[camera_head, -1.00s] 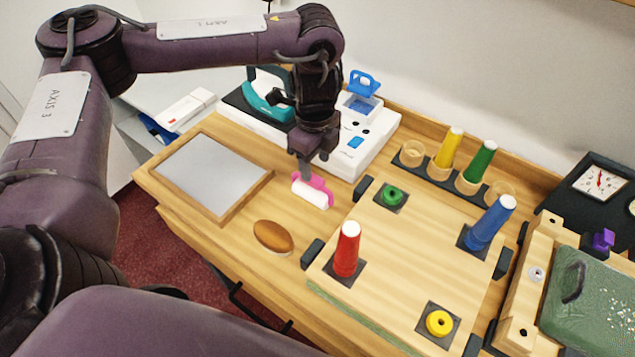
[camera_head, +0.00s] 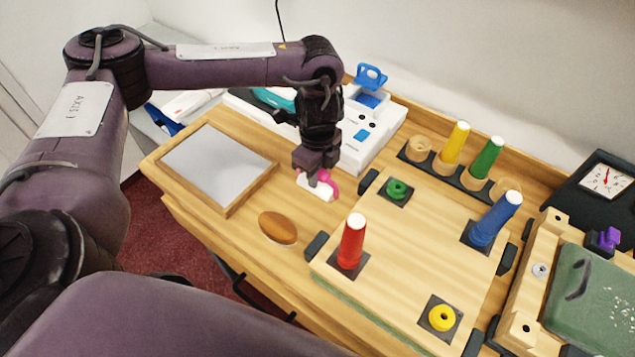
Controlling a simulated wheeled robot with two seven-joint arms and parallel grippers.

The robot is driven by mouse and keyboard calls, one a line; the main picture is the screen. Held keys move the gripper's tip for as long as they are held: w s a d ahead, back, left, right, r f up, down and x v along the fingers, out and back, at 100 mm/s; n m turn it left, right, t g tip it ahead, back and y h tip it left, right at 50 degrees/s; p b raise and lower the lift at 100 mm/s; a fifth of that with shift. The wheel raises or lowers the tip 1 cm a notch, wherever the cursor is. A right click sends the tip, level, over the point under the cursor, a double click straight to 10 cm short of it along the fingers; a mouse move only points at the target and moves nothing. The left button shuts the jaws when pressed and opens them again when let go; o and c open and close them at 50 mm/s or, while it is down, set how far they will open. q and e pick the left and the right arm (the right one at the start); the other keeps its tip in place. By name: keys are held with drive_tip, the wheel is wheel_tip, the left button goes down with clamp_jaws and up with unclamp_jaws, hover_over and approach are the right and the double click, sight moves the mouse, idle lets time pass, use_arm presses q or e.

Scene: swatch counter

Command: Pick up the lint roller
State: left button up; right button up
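The lint roller (camera_head: 318,189), with a white roll and a pink handle, is on the wooden counter between the grey framed pad and the light wooden board. My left gripper (camera_head: 315,178) points down right at the roller, and its fingers overlap the pink handle. The fingertips are mostly hidden by the roller and the gripper body, so I cannot tell whether they are closed on it. My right gripper is not in view.
A brown oval object (camera_head: 278,228) lies in front of the roller. The wooden board (camera_head: 410,245) at right carries red (camera_head: 351,241) and blue (camera_head: 494,220) cones. A white machine (camera_head: 375,138) stands behind. The grey framed pad (camera_head: 218,165) is at left.

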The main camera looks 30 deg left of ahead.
use_arm(q)
clamp_jaws()
drive_tip(key=shift+r, duration=0.1)
drive_tip(key=shift+r, duration=0.4)
wheel_tip(320, 180, up, 19)
drive_tip(key=p, duration=0.3)
drive_tip(key=shift+o, duration=0.3)
unclamp_jaws()
drive_tip(key=shift+r, duration=0.1)
drive_tip(key=c, duration=0.4)
